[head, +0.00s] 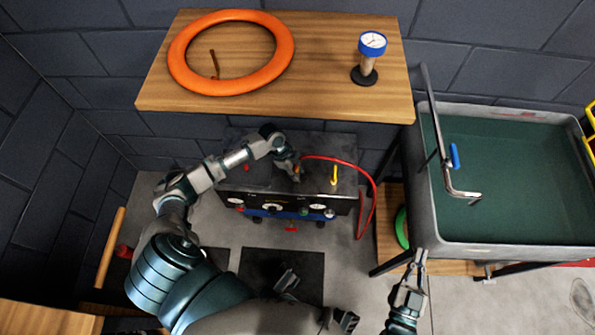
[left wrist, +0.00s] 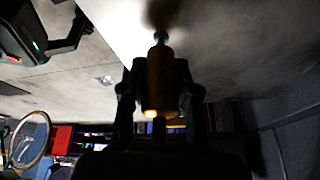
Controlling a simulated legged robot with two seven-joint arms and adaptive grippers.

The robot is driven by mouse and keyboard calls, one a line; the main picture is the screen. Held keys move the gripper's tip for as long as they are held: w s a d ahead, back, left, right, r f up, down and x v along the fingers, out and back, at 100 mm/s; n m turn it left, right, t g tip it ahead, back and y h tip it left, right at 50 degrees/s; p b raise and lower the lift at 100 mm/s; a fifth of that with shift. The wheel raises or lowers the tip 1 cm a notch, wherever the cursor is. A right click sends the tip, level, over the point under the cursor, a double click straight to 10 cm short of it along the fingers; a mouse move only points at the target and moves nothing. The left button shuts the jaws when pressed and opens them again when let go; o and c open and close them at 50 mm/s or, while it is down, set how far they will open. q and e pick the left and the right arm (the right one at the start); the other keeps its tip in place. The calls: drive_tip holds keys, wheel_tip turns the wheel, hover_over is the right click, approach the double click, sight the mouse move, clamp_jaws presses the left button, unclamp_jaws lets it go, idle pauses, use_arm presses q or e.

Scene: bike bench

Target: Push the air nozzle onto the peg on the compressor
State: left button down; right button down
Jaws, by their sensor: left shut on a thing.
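The compressor (head: 285,203) is a dark box with gauges and a blue strip on its front, standing on the floor below the wooden shelf. A yellow upright piece (head: 334,176), which looks like the peg, stands on its top at the right. My left gripper (head: 296,173) is over the compressor top, left of and apart from the yellow piece. It is shut on the air nozzle, a dark yellow cylinder (left wrist: 160,82) between the fingers in the left wrist view. The nozzle is mostly hidden in the head view. My right gripper (head: 417,262) is open and empty, low at the right.
A red hose (head: 371,185) arcs from near my left gripper over the compressor's right side. The shelf (head: 325,60) above holds an orange ring (head: 281,62) and a gauge on a stand (head: 368,65). A grey basin (head: 427,190) stands at the right.

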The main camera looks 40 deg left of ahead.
use_arm(q)
drive_tip(key=shift+f, duration=0.65)
drive_tip(key=c, duration=0.8)
unclamp_jaws()
drive_tip(key=shift+o, duration=0.2)
drive_tip(key=v, duration=1.2)
drive_tip(key=shift+s+d, duration=0.1)
drive_tip(key=shift+s, duration=0.05)
